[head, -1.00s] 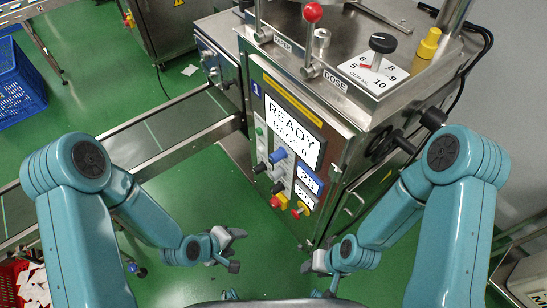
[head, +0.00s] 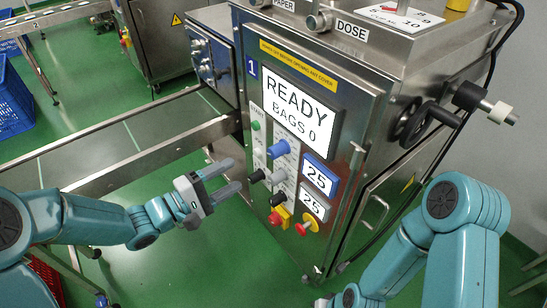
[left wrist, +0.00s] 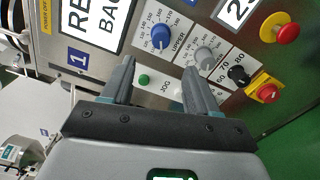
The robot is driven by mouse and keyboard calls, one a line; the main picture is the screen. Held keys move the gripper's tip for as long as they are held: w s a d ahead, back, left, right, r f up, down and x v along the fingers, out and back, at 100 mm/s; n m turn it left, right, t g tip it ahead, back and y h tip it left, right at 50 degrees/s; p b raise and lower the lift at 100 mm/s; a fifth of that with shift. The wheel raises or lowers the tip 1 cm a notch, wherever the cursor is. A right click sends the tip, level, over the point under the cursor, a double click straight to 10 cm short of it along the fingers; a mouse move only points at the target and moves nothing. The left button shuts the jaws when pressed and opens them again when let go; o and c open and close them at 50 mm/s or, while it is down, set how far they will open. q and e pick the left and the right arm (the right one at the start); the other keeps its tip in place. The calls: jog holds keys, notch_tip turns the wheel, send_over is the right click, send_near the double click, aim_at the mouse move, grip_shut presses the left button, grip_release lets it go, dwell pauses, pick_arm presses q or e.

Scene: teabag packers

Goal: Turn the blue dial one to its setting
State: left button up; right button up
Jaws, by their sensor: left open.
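The blue dial (head: 278,148) is on the machine's front panel, below the READY screen. It shows larger in the left wrist view (left wrist: 162,37), with a numbered scale around it and the word UPPER beside it. My left gripper (head: 235,175) is open and empty, to the left of the panel and slightly lower than the dial. In the left wrist view its fingers (left wrist: 158,68) point toward the panel, the blue dial just beyond and between the tips, apart from them. My right gripper is almost wholly cut off by the bottom edge of the head view.
A grey dial (left wrist: 204,57), a black dial (left wrist: 238,75) and a red-and-yellow switch (left wrist: 265,90) sit close by. A green button (left wrist: 144,79) is near the fingers. A conveyor (head: 150,145) runs left of the machine. A handwheel (head: 425,122) sticks out at right.

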aim_at(271, 154)
pick_arm(q)
jog(key=b+x, duration=0.2)
jog(key=x, duration=1.1)
jog(key=shift+w+d, duration=0.15)
jog(key=shift+c, duration=0.2)
jog(key=c, duration=1)
